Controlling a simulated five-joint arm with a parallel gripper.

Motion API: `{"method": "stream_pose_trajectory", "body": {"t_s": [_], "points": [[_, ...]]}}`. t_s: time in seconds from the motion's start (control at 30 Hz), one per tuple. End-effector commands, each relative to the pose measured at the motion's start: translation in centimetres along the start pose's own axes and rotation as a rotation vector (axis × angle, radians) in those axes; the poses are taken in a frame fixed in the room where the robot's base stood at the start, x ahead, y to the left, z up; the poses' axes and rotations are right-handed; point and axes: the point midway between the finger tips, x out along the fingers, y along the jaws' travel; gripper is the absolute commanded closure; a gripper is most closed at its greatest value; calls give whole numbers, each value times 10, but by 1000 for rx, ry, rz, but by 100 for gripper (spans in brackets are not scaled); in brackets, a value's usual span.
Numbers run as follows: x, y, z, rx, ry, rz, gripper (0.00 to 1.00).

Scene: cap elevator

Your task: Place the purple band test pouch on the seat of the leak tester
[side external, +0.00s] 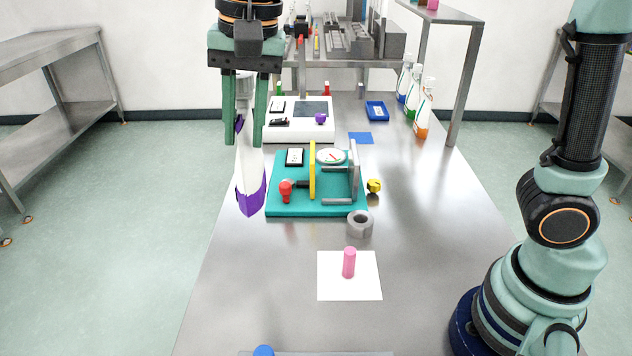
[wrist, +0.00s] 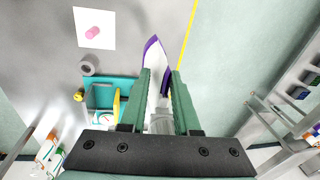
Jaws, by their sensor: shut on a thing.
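The white pouch with a purple band (side external: 250,196) hangs upright from my gripper (side external: 246,142). The purple band is at its lower end, and a grey-white spout is at the top between the fingers. My gripper is shut on the pouch. The wrist view shows the pouch (wrist: 156,58) pointing away between my green fingers (wrist: 160,76). The leak tester appears to be the teal base (side external: 300,208) with a dial gauge (side external: 331,156), a yellow upright plate (side external: 312,170), a red knob and a grey frame. The pouch hangs left of it in the side view. I cannot clearly make out the seat.
A grey ring (side external: 360,223) and a yellow knob (side external: 374,186) are beside the teal base. A white device (side external: 285,132), a blue tray (side external: 377,111) and spray bottles (side external: 422,115) are farther back.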

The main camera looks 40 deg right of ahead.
Motion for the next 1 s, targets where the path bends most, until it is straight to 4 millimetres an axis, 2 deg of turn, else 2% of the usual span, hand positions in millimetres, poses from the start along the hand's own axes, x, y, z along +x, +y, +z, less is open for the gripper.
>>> {"method": "stream_pose_trajectory", "body": {"t_s": [0.47, 0.57, 0.67, 0.77, 0.87, 1.0], "points": [[0, 0, 0, 0, 1, -1, 100], [0, 1, -8, 2, 3, 1, 100], [-2, 7, -30, 9, 9, 8, 100], [-5, 19, -67, 18, 19, 19, 100], [-9, 39, -111, 24, 29, 34, 100], [-17, 76, -168, 29, 39, 56, 100]]}}
